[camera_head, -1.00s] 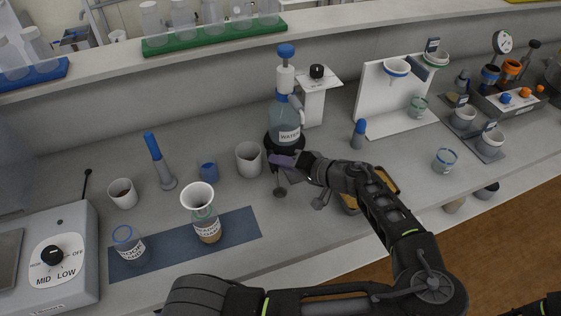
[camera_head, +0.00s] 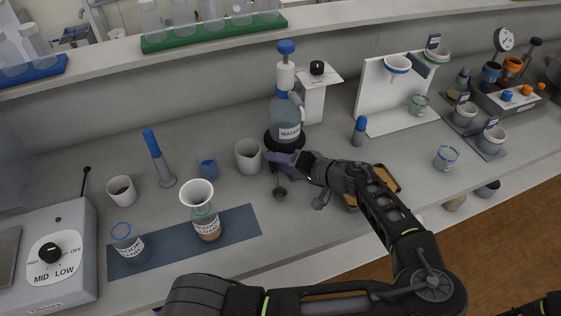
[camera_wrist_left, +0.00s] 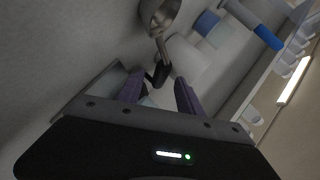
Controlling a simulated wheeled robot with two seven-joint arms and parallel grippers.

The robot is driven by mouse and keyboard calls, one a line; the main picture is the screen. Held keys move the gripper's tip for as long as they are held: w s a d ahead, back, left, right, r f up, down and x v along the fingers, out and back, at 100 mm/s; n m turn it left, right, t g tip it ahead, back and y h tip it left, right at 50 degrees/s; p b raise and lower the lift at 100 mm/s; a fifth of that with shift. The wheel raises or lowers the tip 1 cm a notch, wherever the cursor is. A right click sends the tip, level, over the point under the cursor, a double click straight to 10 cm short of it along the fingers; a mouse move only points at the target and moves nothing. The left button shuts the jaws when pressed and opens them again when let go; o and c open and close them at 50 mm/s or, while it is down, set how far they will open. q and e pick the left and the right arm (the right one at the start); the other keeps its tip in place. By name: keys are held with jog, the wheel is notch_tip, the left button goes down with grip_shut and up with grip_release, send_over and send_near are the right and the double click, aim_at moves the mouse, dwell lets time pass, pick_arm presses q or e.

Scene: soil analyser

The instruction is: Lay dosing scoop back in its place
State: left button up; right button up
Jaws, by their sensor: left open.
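The dosing scoop has a small round metal bowl (camera_head: 280,192) just in front of the water bottle's dark base. Its thin handle runs up toward my left gripper (camera_head: 284,160), which has purple fingers. In the left wrist view the scoop bowl (camera_wrist_left: 160,12) is at the top, and its dark handle end (camera_wrist_left: 158,74) sits between the spread fingers of the left gripper (camera_wrist_left: 158,88). The jaws are open around the handle; I cannot tell whether they touch it. A tan tray (camera_head: 388,176) lies partly hidden under my left forearm. My right gripper is out of view.
The water bottle (camera_head: 288,132) stands directly behind the gripper, and a grey beaker (camera_head: 248,157) is close to its left. A blue mat (camera_head: 241,225) with labelled jars and a funnel lies front left. A white funnel stand (camera_head: 385,122) is to the right.

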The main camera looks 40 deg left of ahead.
pick_arm(q)
jog(key=shift+d+r, duration=0.1)
jog(key=shift+d, duration=0.4)
jog(key=b+v, duration=0.2)
jog(key=v, duration=0.4)
jog(key=shift+d+r, duration=0.1)
jog(key=shift+d, duration=0.05)
jog(key=shift+d+r, duration=0.15)
jog(key=shift+d, duration=0.05)
